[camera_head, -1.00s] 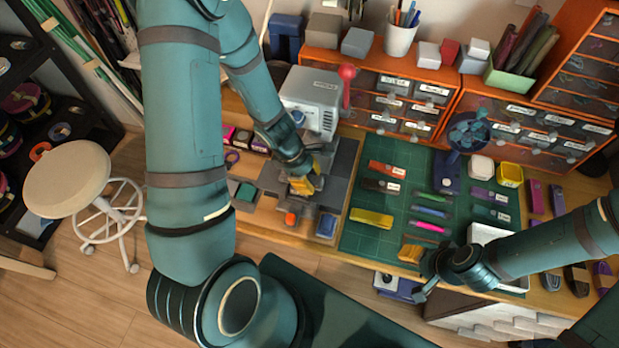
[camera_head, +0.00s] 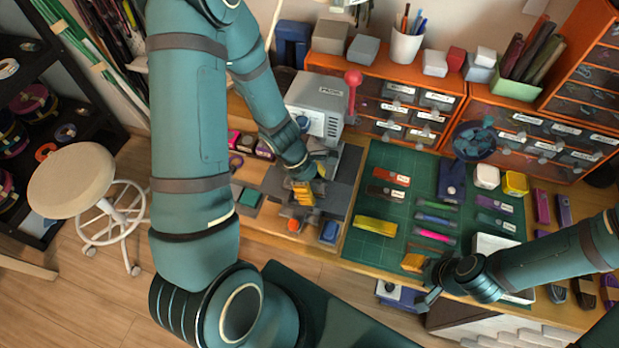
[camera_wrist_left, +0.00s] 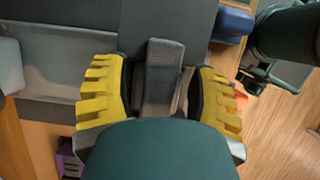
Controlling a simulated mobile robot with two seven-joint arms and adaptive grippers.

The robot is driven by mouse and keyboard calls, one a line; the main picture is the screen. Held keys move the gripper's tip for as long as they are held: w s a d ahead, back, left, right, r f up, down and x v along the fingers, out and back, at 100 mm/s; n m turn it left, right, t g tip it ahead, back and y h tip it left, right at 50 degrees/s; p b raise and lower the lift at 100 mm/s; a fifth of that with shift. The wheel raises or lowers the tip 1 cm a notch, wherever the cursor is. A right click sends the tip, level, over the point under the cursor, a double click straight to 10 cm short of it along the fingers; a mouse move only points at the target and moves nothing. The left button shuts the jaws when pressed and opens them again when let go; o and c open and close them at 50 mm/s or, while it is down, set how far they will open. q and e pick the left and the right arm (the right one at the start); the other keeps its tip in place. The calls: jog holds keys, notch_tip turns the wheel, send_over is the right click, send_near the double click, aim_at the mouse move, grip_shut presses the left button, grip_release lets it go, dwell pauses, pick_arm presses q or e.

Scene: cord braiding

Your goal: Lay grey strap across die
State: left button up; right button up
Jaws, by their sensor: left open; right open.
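My left gripper (camera_head: 303,193) is over the grey press bed (camera_head: 345,178), beside the grey machine. In the left wrist view its two yellow-ridged fingers (camera_wrist_left: 160,95) are apart, open. A narrow dark grey strap-like piece (camera_wrist_left: 163,75) lies between them, and does not appear gripped. Its lower end is hidden by my own gripper body. I cannot tell the die apart from the dark flat surface (camera_wrist_left: 165,18) under this piece. My right gripper (camera_head: 418,280) is open at the front edge of the green mat; its fingertips are small and partly hidden.
A grey machine with a red-knobbed lever (camera_head: 352,80) stands behind the left gripper. The green mat (camera_head: 380,200) carries several straps and packets. A blue block (camera_head: 329,232) sits near the table's front edge. A white stool (camera_head: 72,180) stands on the floor at left.

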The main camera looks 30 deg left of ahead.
pick_arm(q)
jog(key=v, duration=1.1)
jog(key=shift+r, duration=0.4)
jog(key=shift+a, duration=0.15)
